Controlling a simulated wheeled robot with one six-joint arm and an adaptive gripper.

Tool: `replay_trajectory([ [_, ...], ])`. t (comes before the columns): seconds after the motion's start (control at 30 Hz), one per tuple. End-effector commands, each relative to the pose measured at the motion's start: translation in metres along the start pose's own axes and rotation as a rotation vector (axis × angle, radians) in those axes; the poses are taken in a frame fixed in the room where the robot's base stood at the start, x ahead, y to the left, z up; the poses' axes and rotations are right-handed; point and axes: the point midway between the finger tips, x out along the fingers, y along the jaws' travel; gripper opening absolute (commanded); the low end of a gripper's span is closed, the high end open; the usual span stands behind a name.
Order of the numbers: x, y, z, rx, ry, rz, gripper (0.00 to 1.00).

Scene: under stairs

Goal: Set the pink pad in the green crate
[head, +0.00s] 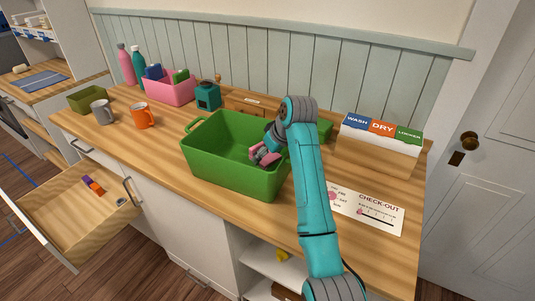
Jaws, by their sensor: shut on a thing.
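The green crate (232,178) stands open on the wooden counter, near the middle of the head view. My teal arm reaches in from the lower right, and my gripper (263,154) is inside the crate's opening, towards its right side. The gripper is shut on the pink pad (268,159), which shows as a small pink shape at the fingertips and is partly hidden by the fingers. I cannot tell whether the pad touches the crate floor. My arm hides part of the crate's right side.
Orange (143,116) and grey mugs (102,111) stand left. A labelled sorter (380,144) and a check-out card (368,208) lie right. An open drawer (82,204) juts out at lower left.

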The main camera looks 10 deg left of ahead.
Motion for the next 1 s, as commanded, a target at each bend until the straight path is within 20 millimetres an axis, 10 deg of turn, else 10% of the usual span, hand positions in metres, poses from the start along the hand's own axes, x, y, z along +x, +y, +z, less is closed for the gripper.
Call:
replay_trajectory([
  [0.57, 0.011, 0.0, 0.007, 0.001, -0.002, -0.001, 0.45],
  [0.6, 0.011, 0.0, 0.007, 0.001, -0.002, -0.001, 0.88],
  [0.67, 0.012, 0.0, 0.007, 0.001, -0.003, -0.002, 1.0],
  [1.0, 0.012, -0.001, 0.008, 0.002, -0.006, -0.003, 1.0],
])
